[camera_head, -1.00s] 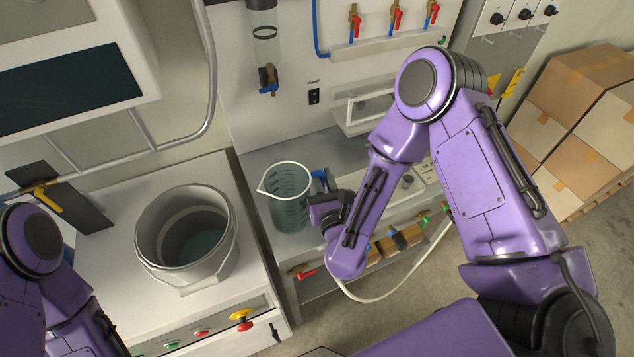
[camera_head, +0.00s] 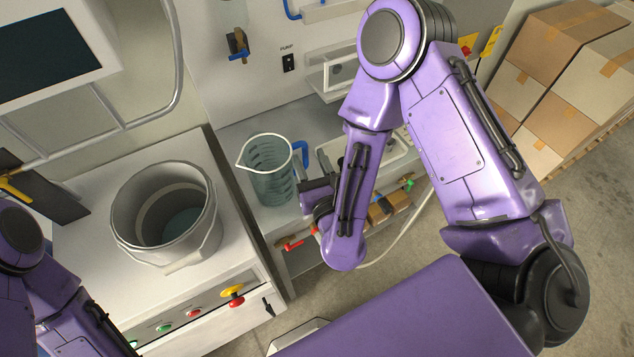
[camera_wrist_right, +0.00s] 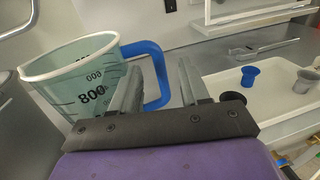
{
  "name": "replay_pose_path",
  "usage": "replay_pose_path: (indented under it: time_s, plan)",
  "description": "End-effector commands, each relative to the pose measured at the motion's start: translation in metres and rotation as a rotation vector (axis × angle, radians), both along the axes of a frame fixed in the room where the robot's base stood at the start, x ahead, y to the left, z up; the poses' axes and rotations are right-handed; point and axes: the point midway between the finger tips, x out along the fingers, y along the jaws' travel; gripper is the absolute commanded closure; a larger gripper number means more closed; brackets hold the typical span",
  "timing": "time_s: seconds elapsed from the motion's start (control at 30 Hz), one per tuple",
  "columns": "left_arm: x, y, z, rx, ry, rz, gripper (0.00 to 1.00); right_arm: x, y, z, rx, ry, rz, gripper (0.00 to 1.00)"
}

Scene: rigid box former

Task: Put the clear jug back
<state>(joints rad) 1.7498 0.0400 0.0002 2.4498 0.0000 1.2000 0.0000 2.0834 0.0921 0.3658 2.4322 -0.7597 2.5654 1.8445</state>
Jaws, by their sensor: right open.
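The clear jug (camera_head: 268,172) stands upright on the grey bench, right of the machine with the bucket. It has a blue handle (camera_head: 301,153) on its right side and dark graduation marks. In the right wrist view the jug (camera_wrist_right: 80,85) is at the left and its blue handle (camera_wrist_right: 158,70) is just beyond and partly behind the fingers. My right gripper (camera_wrist_right: 160,85) is open, with its two fingers apart close to the handle. I cannot tell whether a finger touches it. In the head view the right gripper (camera_head: 304,188) is beside the jug's right side. The left arm shows at the lower left, its gripper out of frame.
A grey bucket (camera_head: 130,215) stands on the white machine at left. Cardboard boxes (camera_head: 560,35) are stacked at far right.

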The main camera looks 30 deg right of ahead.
Motion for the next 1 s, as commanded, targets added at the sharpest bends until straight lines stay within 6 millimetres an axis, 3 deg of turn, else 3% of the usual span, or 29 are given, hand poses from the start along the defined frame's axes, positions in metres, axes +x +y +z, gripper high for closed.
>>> replay_pose_path:
  time_s: [0.03,0.07,0.1,0.2,0.4,1.0]
  plan:
    - [0.000,0.000,-0.019,0.000,0.000,0.000,0.63,-0.015,0.005,-0.010,-0.002,0.000,0.010,0.55]
    - [0.000,0.000,-0.025,0.000,0.000,0.000,0.63,-0.024,0.005,-0.010,-0.004,0.000,0.009,0.55]
    - [0.000,0.000,-0.009,0.000,0.001,0.000,0.63,-0.031,0.007,0.001,-0.008,0.001,0.008,0.55]
    - [0.000,0.000,0.008,0.000,0.000,0.000,0.63,-0.046,0.010,0.005,-0.008,0.002,0.009,0.55]
    - [0.000,0.000,0.014,0.000,0.000,0.000,0.63,-0.065,0.012,0.001,-0.005,0.003,0.003,0.55]
    - [0.000,0.000,0.015,0.000,0.000,0.000,0.63,-0.070,0.012,-0.001,0.000,-0.002,-0.002,0.55]
